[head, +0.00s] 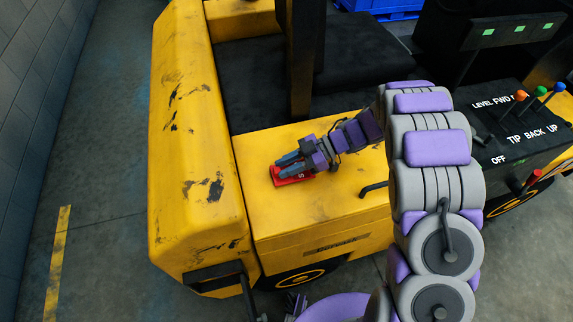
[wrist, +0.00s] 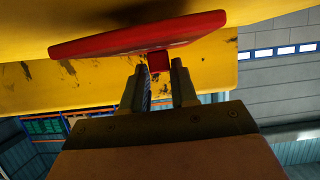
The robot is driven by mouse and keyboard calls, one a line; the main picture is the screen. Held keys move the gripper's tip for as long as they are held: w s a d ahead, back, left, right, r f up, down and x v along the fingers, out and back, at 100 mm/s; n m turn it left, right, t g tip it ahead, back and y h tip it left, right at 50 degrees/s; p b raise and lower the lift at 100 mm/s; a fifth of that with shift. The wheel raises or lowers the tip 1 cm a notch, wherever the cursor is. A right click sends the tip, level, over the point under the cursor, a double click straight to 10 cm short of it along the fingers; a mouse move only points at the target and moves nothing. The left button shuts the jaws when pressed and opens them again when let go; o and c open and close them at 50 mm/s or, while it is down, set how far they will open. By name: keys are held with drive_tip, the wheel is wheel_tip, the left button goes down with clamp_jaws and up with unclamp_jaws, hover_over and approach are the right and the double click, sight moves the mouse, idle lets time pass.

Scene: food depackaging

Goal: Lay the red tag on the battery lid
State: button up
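The red tag (head: 296,178) is a flat red plate with white marking, on or just over the yellow battery lid (head: 335,205) in the head view. My gripper (head: 291,162) is directly above it, and its fingers hide part of the plate. In the wrist view the red tag (wrist: 135,38) spans the top of the picture, close to the yellow surface. A small red block on it sits between the tips of my gripper (wrist: 159,66). The fingers are close along both sides of the block and look shut on it. Whether the plate touches the lid everywhere is hard to tell.
A dark post (head: 301,60) and black seat (head: 365,75) stand behind the lid. The worn yellow body (head: 190,130) rises at left. A control panel (head: 520,125) with coloured levers is at right.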

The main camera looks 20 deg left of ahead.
drive_tip(key=o, duration=0.4)
drive_tip(key=shift+s+d+f, duration=0.15)
drive_tip(key=shift+s+f, duration=0.25)
drive_tip(key=shift+f, duration=0.2)
drive_tip(key=shift+r, duration=0.1)
drive_tip(key=shift+w+r+b, duration=0.15)
drive_tip(key=shift+r+b, duration=0.1)
drive_tip(key=shift+b, duration=0.1)
drive_tip(key=p+v, duration=0.1)
drive_tip(key=v, duration=0.3)
drive_tip(key=p+v, duration=0.1)
drive_tip(key=v, duration=0.3)
drive_tip(key=p+v, duration=0.1)
drive_tip(key=v, duration=0.3)
drive_tip(key=shift+w+r, duration=0.25)
drive_tip(key=shift+r, duration=0.25)
